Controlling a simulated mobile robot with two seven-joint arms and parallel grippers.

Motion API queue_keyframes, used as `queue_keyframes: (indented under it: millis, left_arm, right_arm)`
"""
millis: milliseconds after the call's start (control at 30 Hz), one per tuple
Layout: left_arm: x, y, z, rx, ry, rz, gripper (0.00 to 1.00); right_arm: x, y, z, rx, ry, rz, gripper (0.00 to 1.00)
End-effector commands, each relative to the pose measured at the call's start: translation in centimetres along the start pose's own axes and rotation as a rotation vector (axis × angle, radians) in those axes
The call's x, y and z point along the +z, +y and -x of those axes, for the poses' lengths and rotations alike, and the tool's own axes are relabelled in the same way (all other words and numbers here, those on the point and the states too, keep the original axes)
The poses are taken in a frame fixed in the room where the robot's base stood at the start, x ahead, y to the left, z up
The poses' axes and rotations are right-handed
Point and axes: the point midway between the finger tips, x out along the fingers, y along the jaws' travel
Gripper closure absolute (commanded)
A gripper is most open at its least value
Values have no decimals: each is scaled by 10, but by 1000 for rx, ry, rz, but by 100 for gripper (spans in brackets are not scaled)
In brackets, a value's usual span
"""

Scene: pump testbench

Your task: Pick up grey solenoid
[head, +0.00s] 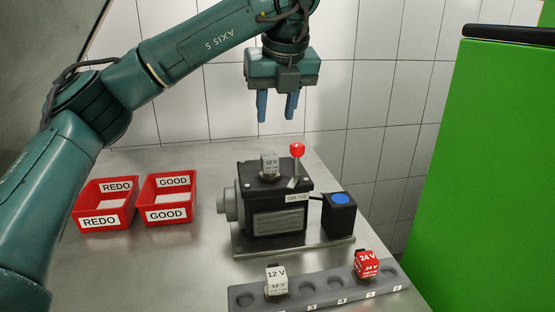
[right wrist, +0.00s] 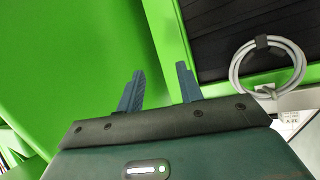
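A grey solenoid (head: 269,163) marked 12 V sits on top of the dark pump unit (head: 275,212). A second grey solenoid (head: 276,280) marked 12 V stands in the grey numbered rack (head: 325,289) at the front. A red solenoid (head: 366,264) marked 24 V stands in the same rack, to the right. My left gripper (head: 276,118) is open and empty, pointing down above and behind the pump unit, apart from it. My right gripper (right wrist: 160,90) shows only in the right wrist view; it is open with nothing between its fingers.
Two red bins, marked REDO (head: 101,221) and GOOD (head: 167,213), stand on the left of the metal table (head: 190,260). A red-topped lever (head: 297,152) rises from the pump unit. A black box with a blue button (head: 340,213) stands right of it. A green cabinet (head: 480,160) is at the right.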

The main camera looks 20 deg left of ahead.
Motion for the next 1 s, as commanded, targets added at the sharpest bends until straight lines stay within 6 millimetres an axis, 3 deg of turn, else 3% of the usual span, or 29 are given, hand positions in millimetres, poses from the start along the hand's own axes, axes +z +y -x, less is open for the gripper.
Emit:
queue_keyframes:
  millis: [100,300,567,833,1000]
  left_arm:
    - [-2,0,-27,4,7,-3,64]
    - [-1,0,-59,2,5,-3,64]
    - [-2,0,-79,1,4,-5,64]
    - [-3,2,-118,2,5,-5,64]
    - [-3,1,-125,-1,4,-6,64]
  right_arm:
    - [13,-3,2,-7,-20,-11,64]
    - [12,-5,5,-10,-25,-12,64]
    - [9,-5,4,-8,-23,-7,64]
    - [7,-4,6,-2,-34,10,64]
    - [7,-4,6,-1,-34,12,64]
